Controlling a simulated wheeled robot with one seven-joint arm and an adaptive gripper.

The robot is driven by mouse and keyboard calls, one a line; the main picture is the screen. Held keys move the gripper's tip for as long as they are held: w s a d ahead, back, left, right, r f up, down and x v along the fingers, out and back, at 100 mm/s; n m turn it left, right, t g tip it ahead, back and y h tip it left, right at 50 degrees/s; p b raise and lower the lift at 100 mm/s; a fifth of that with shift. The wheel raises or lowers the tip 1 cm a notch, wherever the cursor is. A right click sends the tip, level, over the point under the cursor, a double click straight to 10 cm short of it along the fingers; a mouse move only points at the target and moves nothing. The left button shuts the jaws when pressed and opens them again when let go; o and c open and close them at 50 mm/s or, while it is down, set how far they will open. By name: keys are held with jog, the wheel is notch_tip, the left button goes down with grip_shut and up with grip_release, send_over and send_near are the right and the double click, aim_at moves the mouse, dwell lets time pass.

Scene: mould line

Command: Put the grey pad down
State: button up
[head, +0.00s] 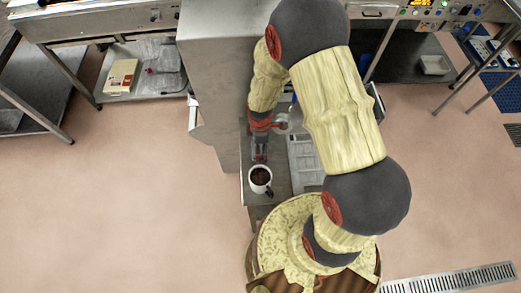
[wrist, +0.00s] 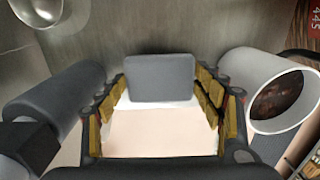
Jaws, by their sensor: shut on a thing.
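The grey pad (wrist: 160,77) is a flat dark-grey block with rounded corners. In the wrist view it sits between the fingertips of my gripper (wrist: 163,88), which is shut on it. In the head view my gripper (head: 260,150) points down over the narrow grey worktop (head: 283,186), just behind a white mug (head: 260,188). The pad cannot be made out clearly in the head view. Whether its underside touches anything cannot be told.
The mug with dark contents is close on the right in the wrist view (wrist: 246,92). A pale compartment tray (head: 305,165) lies right of my gripper, partly hidden by my arm. A tall grey cabinet (head: 212,80) stands left. Open floor lies further left.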

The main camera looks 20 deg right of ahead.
jog(key=shift+f, duration=1.45)
jog(key=shift+f, duration=0.1)
jog(key=shift+f, duration=0.15)
jog(key=o, duration=1.1)
